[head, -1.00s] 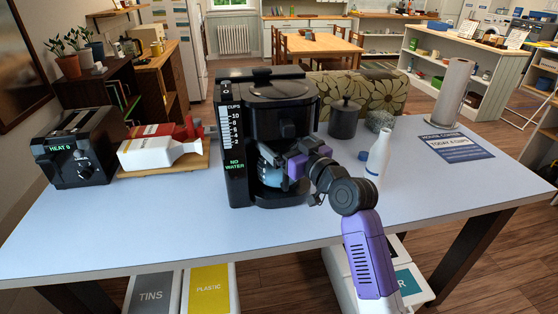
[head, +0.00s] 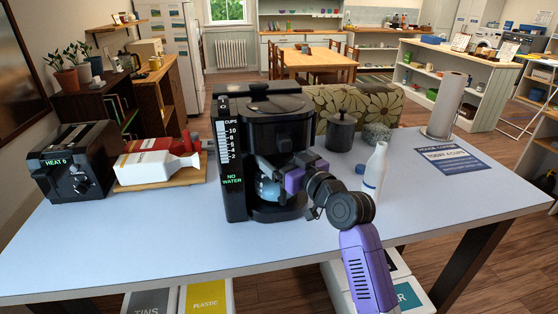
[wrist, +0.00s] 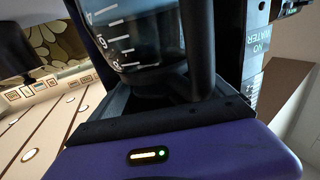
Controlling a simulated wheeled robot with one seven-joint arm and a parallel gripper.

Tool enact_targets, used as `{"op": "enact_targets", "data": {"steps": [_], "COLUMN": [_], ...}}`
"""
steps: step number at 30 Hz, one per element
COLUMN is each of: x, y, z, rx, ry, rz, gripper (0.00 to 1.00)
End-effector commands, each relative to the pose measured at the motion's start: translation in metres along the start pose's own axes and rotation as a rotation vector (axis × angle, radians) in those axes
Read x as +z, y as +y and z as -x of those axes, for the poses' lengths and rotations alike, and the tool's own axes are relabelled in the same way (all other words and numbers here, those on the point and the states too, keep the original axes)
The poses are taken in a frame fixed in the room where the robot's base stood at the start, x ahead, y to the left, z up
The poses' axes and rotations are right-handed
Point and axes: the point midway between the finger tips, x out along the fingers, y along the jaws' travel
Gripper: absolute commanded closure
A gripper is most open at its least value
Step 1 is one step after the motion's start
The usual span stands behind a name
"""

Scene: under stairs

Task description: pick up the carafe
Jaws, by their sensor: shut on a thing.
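The carafe (head: 268,189) is a glass jug with a bluish look, inside the bay of the black coffee maker (head: 236,170). In the wrist view the carafe (wrist: 140,35) shows white measuring marks and a dark handle (wrist: 201,50). My gripper (head: 283,181) reaches into the bay from the right and is shut on the carafe, at its handle side. The gripper's body hides part of the carafe. I cannot tell whether the carafe's base touches the plate beneath it.
A white bottle (head: 375,170) stands right of my arm. A dark canister (head: 340,132) stands behind it. A toaster (head: 72,160) and a board (head: 190,177) with red and white bottles are at left. A paper towel roll (head: 446,105) stands at right. The table front is clear.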

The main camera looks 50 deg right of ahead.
Motion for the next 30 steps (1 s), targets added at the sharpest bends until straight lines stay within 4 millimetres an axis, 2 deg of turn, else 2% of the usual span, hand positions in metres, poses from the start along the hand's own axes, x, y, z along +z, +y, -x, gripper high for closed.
{"op": "enact_targets", "data": {"steps": [10, 30], "x": [-0.02, -0.016], "y": [0.0, 0.001], "z": [0.0, 0.074], "rx": [0.002, 0.002], "ry": [0.011, 0.007], "rz": [0.003, 0.001], "gripper": [0.81, 0.81]}}
